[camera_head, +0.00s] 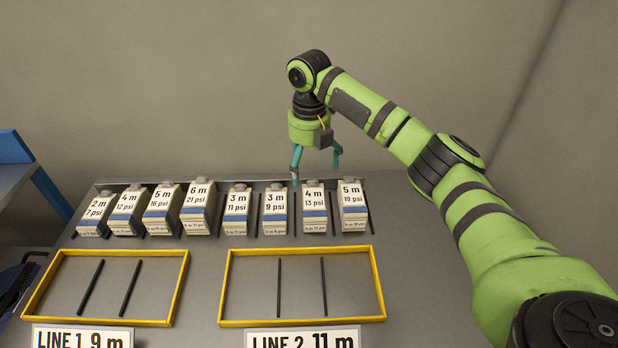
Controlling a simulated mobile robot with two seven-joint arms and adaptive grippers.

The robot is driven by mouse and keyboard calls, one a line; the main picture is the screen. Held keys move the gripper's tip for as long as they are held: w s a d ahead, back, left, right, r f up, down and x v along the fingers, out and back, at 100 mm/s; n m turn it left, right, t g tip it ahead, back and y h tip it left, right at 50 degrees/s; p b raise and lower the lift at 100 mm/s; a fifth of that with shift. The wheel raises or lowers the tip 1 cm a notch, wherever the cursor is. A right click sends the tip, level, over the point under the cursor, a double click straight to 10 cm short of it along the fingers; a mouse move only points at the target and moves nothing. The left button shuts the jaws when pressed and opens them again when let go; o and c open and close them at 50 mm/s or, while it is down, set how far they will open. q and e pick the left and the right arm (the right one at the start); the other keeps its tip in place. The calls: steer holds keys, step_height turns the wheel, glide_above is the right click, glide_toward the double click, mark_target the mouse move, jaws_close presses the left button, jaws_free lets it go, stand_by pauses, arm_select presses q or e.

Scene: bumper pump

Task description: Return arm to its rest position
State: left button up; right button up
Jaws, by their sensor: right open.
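My right arm comes in from the right, its green links reaching over the table. My right gripper (316,165) points down with its two teal fingers spread apart and nothing between them. It hangs above the right part of the row of cartons, near the "4 m 13 psi" carton (314,208) and the "3 m 9 psi" carton (275,211). The picture does not show clearly how high above them it is. My left gripper is not in view.
Several labelled cartons stand in a row on the grey table (205,270), with dark dividers between them. In front lie two empty-looking yellow frames, "LINE 1 9 m" (180,285) and "LINE 2 11 m" (378,285), each with two dark bars. A blue frame (45,190) stands at left.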

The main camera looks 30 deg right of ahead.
steer(key=shift+r, duration=0.25)
stand_by(0.3)
